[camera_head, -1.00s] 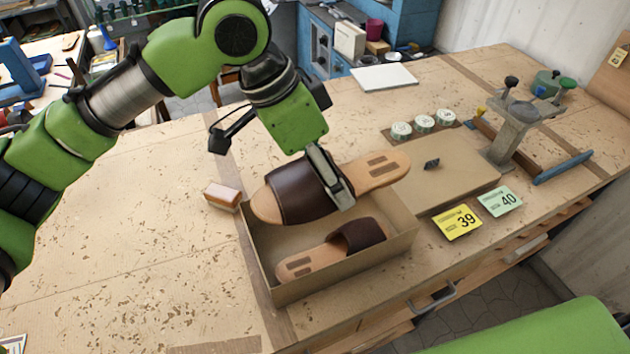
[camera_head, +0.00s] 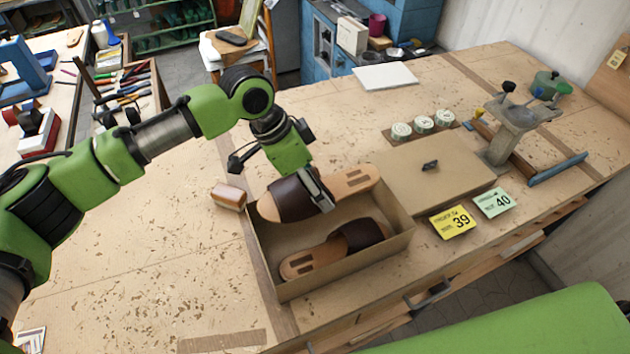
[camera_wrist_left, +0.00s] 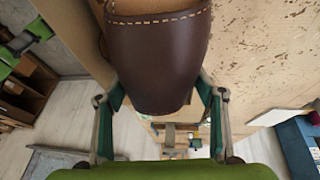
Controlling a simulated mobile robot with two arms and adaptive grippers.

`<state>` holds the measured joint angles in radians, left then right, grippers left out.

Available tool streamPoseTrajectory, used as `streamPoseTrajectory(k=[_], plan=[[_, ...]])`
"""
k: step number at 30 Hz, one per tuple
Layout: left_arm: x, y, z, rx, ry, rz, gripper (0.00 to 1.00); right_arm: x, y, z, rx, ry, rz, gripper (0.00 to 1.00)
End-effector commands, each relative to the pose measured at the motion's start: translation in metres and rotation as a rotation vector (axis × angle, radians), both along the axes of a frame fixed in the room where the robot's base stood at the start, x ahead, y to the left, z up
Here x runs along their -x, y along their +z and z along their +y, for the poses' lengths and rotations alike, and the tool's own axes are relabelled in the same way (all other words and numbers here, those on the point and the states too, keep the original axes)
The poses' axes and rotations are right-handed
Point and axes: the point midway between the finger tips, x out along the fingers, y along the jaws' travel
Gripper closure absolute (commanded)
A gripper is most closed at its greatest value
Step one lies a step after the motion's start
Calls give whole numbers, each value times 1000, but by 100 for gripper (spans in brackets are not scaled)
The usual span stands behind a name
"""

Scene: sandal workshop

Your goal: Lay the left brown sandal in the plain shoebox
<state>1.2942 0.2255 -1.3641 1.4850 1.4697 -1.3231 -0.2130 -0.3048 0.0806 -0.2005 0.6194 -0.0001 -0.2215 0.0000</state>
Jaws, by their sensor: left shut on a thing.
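A brown sandal (camera_head: 294,198) with a tan sole is held by my left gripper (camera_head: 318,192) across its dark strap. It is at the far side of the plain shoebox (camera_head: 344,268), at about the height of the rim; whether it touches the box I cannot tell. In the left wrist view the strap (camera_wrist_left: 160,60) fills the space between the two fingers. A second brown sandal (camera_head: 328,252) lies inside the box on the near side, its tan end to the left. My right gripper is not in view.
A cardboard lid (camera_head: 440,182) with a dark knob lies right of the box. A yellow 39 card (camera_head: 453,222) and a green 40 card (camera_head: 493,202) lie near the front edge. A brown block (camera_head: 229,196) stands left of the box.

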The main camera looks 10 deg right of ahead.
Motion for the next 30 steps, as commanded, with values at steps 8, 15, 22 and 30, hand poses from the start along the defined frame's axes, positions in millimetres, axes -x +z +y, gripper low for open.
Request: streamPoseTrajectory(k=[8,15,22,30], plan=[[0,-4,-1,2,0,1,69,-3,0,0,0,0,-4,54],[0,-11,-1,3,-1,-1,69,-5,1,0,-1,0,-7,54],[0,-11,0,1,0,0,21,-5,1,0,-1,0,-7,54],[0,-11,0,0,0,0,21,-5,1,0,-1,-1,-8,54]])
